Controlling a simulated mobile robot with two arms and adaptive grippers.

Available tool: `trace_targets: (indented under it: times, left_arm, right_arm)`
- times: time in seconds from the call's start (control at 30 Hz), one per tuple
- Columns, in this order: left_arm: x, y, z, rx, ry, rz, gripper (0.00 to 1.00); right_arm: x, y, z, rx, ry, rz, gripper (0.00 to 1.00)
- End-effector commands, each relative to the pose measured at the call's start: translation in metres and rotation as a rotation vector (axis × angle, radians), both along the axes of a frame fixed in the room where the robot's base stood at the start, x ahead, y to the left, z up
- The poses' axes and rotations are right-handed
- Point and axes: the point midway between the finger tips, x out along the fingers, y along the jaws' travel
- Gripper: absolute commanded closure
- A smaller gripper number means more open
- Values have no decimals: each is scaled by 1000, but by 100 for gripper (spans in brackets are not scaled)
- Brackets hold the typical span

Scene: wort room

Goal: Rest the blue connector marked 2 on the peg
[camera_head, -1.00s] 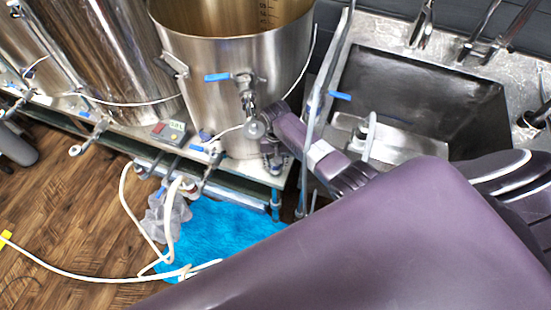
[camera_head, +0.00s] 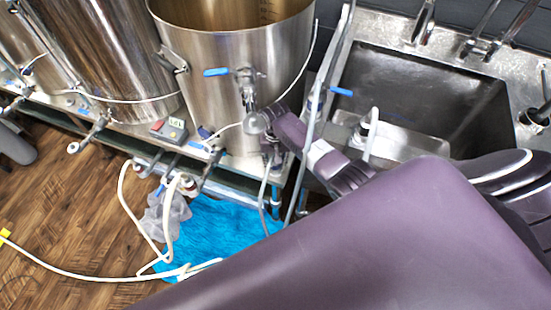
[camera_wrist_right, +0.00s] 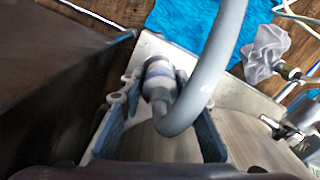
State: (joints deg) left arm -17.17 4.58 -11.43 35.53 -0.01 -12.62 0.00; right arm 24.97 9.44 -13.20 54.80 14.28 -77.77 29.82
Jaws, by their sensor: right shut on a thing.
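My right gripper (camera_head: 270,145) is in front of the steel pot, close to its valve. In the right wrist view its two fingers (camera_wrist_right: 160,120) are on either side of a pale connector (camera_wrist_right: 160,82) with a bluish band, on a thick grey hose (camera_wrist_right: 215,65). The gripper is shut on this connector. No number is readable on it. In the head view the grey hose hangs below the gripper (camera_head: 264,190). I cannot make out the peg for certain. My left gripper is not in view.
The steel pot (camera_head: 225,80) with a blue-handled valve (camera_head: 217,72) stands on a metal bench. A sink (camera_head: 420,95) is on the right. A blue towel (camera_head: 215,225) and white hoses (camera_head: 95,277) lie on the wooden floor. A grey pipe stands beside my gripper.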

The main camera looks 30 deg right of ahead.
Motion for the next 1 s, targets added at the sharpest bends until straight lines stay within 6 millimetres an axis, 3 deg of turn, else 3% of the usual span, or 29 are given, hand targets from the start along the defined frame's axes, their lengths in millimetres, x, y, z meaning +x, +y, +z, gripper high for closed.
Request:
trace_targets:
  times: [0.37, 0.4, 0.57, 1.0]
  left_arm:
    - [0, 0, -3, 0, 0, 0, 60]
    - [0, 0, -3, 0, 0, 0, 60]
    - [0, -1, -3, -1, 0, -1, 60]
    - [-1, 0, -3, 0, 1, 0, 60]
  right_arm:
    - [-6, -1, -8, -1, 12, -2, 99]
    - [-6, -1, -8, -1, 12, -2, 66]
    - [-7, -2, -9, -1, 15, -3, 50]
    - [-7, -2, -2, -1, 14, -3, 50]
